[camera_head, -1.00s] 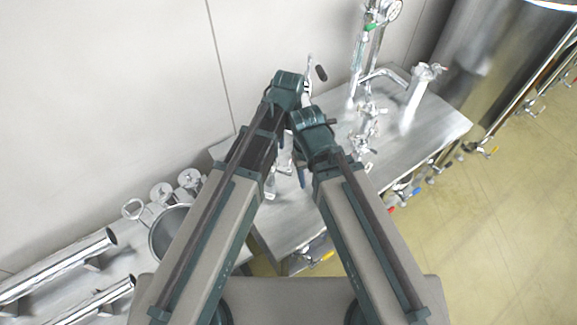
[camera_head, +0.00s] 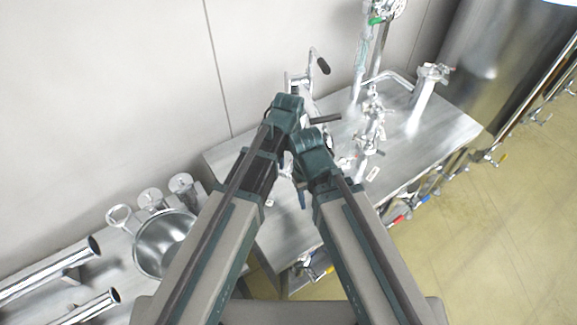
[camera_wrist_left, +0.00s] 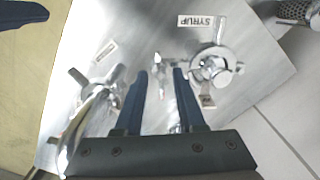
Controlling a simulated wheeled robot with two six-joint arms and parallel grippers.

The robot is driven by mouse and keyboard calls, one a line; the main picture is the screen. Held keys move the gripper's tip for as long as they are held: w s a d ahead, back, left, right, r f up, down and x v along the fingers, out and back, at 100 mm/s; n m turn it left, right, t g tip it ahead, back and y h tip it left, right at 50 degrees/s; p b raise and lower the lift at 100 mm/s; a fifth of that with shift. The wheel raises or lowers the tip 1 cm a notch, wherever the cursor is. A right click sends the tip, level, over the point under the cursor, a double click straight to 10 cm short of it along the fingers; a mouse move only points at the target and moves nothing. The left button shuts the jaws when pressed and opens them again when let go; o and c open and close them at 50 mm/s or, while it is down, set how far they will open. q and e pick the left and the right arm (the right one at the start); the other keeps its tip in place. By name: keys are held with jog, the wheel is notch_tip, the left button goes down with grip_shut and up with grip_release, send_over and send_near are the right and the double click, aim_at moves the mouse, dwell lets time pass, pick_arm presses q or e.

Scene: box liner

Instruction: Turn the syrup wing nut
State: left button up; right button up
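The SYRUP label (camera_wrist_left: 202,22) lies on the metal table top in the left wrist view. Below it stands a round metal fitting with small levers (camera_wrist_left: 213,65), to the right of my fingers. My left gripper (camera_wrist_left: 160,71) is open, its two dark blue fingers apart. A small shiny metal piece (camera_wrist_left: 158,76) shows in the gap between them; I cannot tell whether it is the wing nut or whether a finger touches it. In the head view my left wrist (camera_head: 287,108) hides this area. My right wrist (camera_head: 312,152) is beside it, and its fingers are not clearly visible.
Another fitting (camera_wrist_left: 100,90) with a label (camera_wrist_left: 106,50) stands left of my fingers. Pipes and valves (camera_head: 370,120) rise from the metal table (camera_head: 435,130). A black-tipped handle (camera_head: 323,65) stands behind my wrists. A metal pot (camera_head: 150,258) and tubes are at lower left.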

pick_arm(q)
grip_shut()
jog(key=shift+m, duration=0.3)
jog(key=m, duration=0.8)
jog(key=shift+m, duration=0.3)
jog(key=m, duration=0.5)
jog(key=shift+m, duration=2.3)
